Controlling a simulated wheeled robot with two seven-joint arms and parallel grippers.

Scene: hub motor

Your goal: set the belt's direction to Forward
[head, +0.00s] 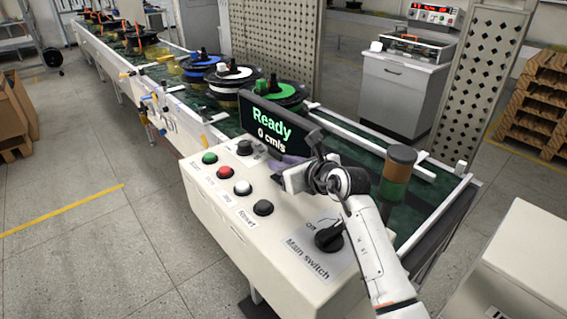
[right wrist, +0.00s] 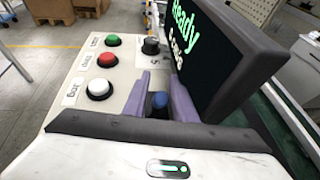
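The control box (head: 215,205) carries a display (head: 272,127) that reads "Ready" and "0 cm/s". My right gripper (head: 287,178) is low over the panel, just below the display. In the right wrist view its two purple fingers (right wrist: 160,95) stand apart on either side of a small blue knob (right wrist: 160,101). I cannot tell whether they touch it. The blue knob's label and setting are hidden, and the gripper hides it in the head view. A black knob (right wrist: 151,46) sits beyond the fingers; it also shows in the head view (head: 244,147). My left gripper is not in view.
Green (head: 209,157), red (head: 225,172), white (head: 242,187) and black (head: 264,207) buttons line the panel. The main switch (head: 329,238) is near my right arm. A signal lamp (head: 398,172) stands beside it. The belt (head: 352,157) runs behind, with several hub motors on it.

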